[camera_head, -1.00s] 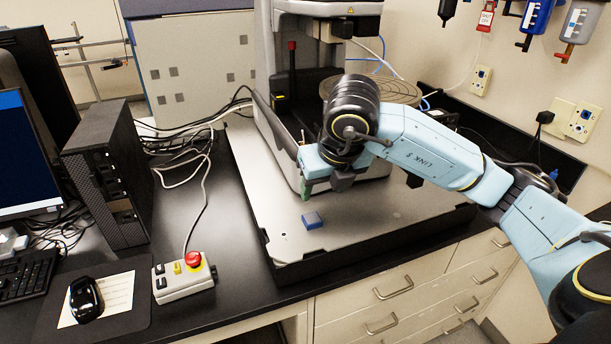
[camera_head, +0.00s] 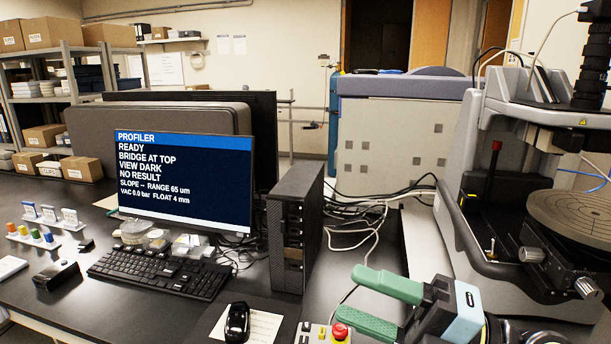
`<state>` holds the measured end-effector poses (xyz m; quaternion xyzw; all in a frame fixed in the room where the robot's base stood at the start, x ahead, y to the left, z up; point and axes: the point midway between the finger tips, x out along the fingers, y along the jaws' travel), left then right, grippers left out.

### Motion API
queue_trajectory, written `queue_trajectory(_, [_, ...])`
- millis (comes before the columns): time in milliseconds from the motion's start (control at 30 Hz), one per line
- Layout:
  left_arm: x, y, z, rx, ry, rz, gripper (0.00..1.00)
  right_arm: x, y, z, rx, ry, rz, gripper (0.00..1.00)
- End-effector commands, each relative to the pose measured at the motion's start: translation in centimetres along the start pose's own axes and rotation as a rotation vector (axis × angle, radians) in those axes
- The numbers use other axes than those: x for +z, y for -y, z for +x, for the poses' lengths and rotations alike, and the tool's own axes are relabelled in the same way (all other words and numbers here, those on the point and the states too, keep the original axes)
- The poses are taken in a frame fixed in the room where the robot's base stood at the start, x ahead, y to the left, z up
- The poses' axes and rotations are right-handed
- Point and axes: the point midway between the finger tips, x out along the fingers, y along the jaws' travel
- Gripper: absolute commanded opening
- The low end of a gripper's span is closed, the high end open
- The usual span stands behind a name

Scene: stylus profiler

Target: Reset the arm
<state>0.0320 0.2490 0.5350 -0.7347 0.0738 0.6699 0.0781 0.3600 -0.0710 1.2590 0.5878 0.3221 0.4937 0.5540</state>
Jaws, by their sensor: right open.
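My right gripper (camera_head: 348,293) is at the lower right of the head view. Its two green fingers point left and stand apart with nothing between them. It is above the front of the bench, near the control box (camera_head: 312,335) with the red button. The stylus profiler (camera_head: 540,130) stands at the right edge, with its round grooved stage (camera_head: 575,215) clear of the gripper. The monitor (camera_head: 185,185) reads READY, BRIDGE AT TOP, VIEW DARK and NO RESULT. My left gripper is out of view.
A black computer tower (camera_head: 293,230) stands left of the gripper. A keyboard (camera_head: 155,273) and a mouse (camera_head: 237,322) lie to the left. Loose cables (camera_head: 365,225) run behind the tower. A grey cabinet (camera_head: 395,140) stands at the back.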

Motion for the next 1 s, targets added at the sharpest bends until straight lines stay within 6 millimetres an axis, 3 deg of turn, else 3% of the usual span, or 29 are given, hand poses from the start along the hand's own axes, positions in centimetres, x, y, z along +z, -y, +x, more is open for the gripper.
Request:
queue_trajectory(133, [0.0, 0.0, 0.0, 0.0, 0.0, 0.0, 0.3, 3.1, -2.5, -1.7, 0.279, 0.268, 0.202, 0.55])
queue_trajectory(267, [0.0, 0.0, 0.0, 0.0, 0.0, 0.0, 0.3, 6.7, -1.9, -5.2, 0.438, 0.554, 0.391, 0.55])
queue_trajectory(367, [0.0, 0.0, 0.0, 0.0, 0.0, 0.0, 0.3, 8.9, 0.6, -8.8, 0.502, 0.796, 0.552, 0.55])
queue_trajectory(500, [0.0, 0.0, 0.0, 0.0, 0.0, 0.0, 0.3, 9.8, 6.6, -14.1, 0.498, 1.147, 0.792, 0.55])
queue_trajectory(567, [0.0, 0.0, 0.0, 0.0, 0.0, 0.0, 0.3, 9.1, 9.7, -16.4, 0.462, 1.294, 0.901, 0.55])
queue_trajectory(667, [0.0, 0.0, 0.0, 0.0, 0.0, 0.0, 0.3, 6.5, 14.9, -19.6, 0.357, 1.522, 1.086, 0.55])
queue_trajectory(800, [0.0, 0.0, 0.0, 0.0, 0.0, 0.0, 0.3, 1.3, 20.6, -22.6, 0.163, 1.752, 1.312, 0.55])
queue_trajectory(1000, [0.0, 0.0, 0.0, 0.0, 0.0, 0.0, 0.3, -6.4, 25.0, -24.7, -0.127, 1.934, 1.559, 0.55])
